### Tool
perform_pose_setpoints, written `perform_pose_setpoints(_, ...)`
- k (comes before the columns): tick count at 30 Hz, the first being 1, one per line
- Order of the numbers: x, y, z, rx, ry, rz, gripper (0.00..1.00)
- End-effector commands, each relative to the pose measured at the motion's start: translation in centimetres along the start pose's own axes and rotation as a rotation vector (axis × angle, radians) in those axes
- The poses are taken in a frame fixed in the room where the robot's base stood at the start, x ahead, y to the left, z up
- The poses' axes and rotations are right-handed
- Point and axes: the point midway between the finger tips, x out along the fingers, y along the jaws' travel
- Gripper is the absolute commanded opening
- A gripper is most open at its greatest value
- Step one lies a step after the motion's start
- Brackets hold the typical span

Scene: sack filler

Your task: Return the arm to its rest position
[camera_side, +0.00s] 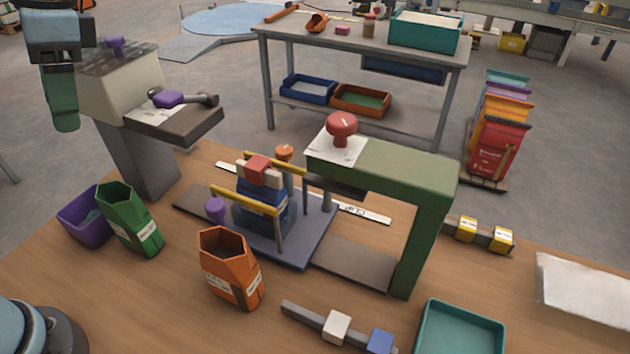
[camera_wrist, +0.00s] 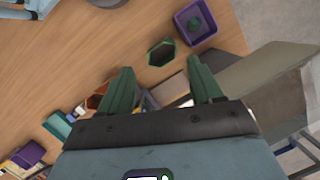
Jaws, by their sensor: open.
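My gripper (camera_side: 62,105) is raised at the upper left of the side view, beside the beige machine (camera_side: 115,82). Its green fingers (camera_wrist: 162,88) are spread apart in the wrist view with nothing between them. Below it on the wooden table stand an open green sack (camera_side: 130,222) and a purple bin (camera_side: 83,218). The wrist view also shows the green sack (camera_wrist: 161,54) and the purple bin (camera_wrist: 197,38), both apart from the fingers. An open orange sack (camera_side: 229,268) stands nearer the front.
A dark blue sack (camera_side: 262,218) stands in a fixture with yellow bars. A green frame (camera_side: 420,185) with a red knob (camera_side: 341,127) rises to its right. A teal tray (camera_side: 460,330) sits at the front right. The beige machine's purple-handled lever (camera_side: 180,98) sticks out rightward.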

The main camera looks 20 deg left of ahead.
Motion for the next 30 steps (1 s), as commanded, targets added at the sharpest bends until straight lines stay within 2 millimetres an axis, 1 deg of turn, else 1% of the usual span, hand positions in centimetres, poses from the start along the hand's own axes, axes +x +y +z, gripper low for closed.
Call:
perform_pose_setpoints(1, 1.7, -0.2, 0.0, -0.068, 0.054, -0.010, 0.65)
perform_pose_setpoints(2, 2.7, -0.2, -0.4, -0.106, 0.098, -0.019, 0.65)
perform_pose_setpoints(3, 4.0, -0.3, -1.2, -0.151, 0.169, -0.031, 0.65)
perform_pose_setpoints(6, 7.0, -0.4, -3.6, -0.237, 0.367, -0.053, 0.65)
perform_pose_setpoints(9, 9.1, -0.4, -5.6, -0.309, 0.548, -0.060, 0.65)
perform_pose_setpoints(12, 10.4, -0.3, -7.0, -0.368, 0.695, -0.057, 0.65)
perform_pose_setpoints(15, 11.2, -0.3, -7.8, -0.409, 0.798, -0.052, 0.65)
perform_pose_setpoints(18, 11.5, -0.3, -8.2, -0.431, 0.856, -0.047, 0.65)
perform_pose_setpoints(30, 11.5, -0.3, -8.4, -0.437, 0.874, -0.046, 0.65)
